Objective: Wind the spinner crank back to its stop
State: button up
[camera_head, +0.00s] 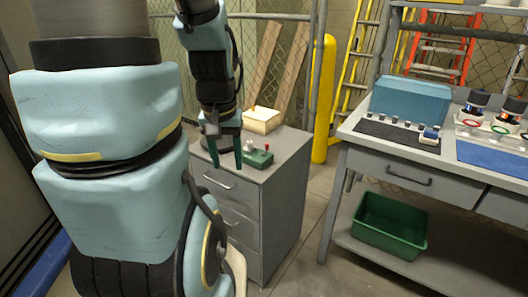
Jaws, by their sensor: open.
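A small green box (259,159) sits on top of the grey drawer cabinet (285,148). It bears a small red knob (267,147) and a pale round part (249,144). This may be the spinner with its crank, but it is too small to tell which part is the crank. My gripper (227,166) points down over the cabinet's front left part, just left of the green box. Its two dark green fingers are apart, with nothing seen between them. Whether a finger touches the box, I cannot tell.
An open cardboard-coloured box (262,120) stands behind on the cabinet. A yellow post (324,100) rises behind the cabinet's right. A workbench (455,152) on the right holds a teal case (411,101) and small parts. A green bin (389,226) sits on its lower shelf.

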aim_at(266, 145)
jog(key=i+l+u, duration=0.1)
jog(key=u, duration=0.35)
jog(key=i+l+u, duration=0.15)
jog(key=u, duration=0.25)
jog(key=i+l+u, duration=0.1)
jog(key=u, duration=0.35)
jog(key=l, duration=0.1)
